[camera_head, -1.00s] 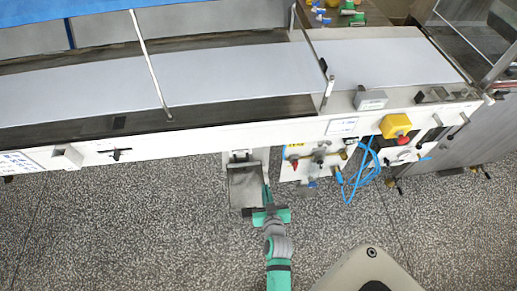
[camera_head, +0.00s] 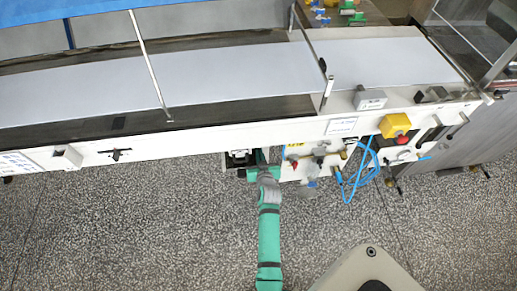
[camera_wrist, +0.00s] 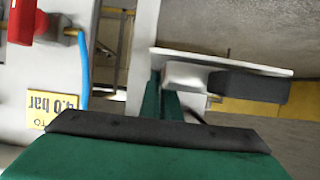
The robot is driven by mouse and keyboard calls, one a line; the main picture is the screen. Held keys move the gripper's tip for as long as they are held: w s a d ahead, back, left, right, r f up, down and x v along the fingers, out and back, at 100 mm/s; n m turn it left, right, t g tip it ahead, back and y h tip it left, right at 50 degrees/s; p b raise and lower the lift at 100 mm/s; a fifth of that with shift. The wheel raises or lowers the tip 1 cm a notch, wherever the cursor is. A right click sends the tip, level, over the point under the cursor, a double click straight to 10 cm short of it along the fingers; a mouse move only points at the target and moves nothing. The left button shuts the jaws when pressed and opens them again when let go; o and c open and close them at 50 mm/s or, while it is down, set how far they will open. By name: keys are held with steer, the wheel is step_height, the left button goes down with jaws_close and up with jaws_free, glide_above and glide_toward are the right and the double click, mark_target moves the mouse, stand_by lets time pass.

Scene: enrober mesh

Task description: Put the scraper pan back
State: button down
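The scraper pan is a grey metal tray in the bay under the conveyor. In the head view only a small part of its front (camera_head: 236,172) shows; most of it is hidden under the machine frame. In the wrist view I see a grey sheet with a pale front edge (camera_wrist: 225,61), with a white and dark grey block under it, which appears to be the pan's front and handle. My gripper (camera_head: 262,155) is at the right side of the bay, close against the pan's front. Its two green fingers (camera_wrist: 163,100) are close together, with nothing visible between them.
Right of the bay is a white panel with valves, a blue hose (camera_head: 359,175) and a yellow emergency-stop box (camera_head: 395,126). The speckled floor (camera_head: 130,230) in front is clear.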

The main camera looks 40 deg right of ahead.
steer(key=w+d, duration=0.2)
steer(key=w, duration=0.1)
steer(key=shift+r, duration=0.1)
steer(key=shift+a+f, duration=0.1)
steer(key=shift+f, duration=0.2)
steer(key=shift+f, duration=0.1)
steer(key=c, duration=2)
jaws_free()
steer(key=shift+s, duration=0.15)
steer(key=v, duration=1.2)
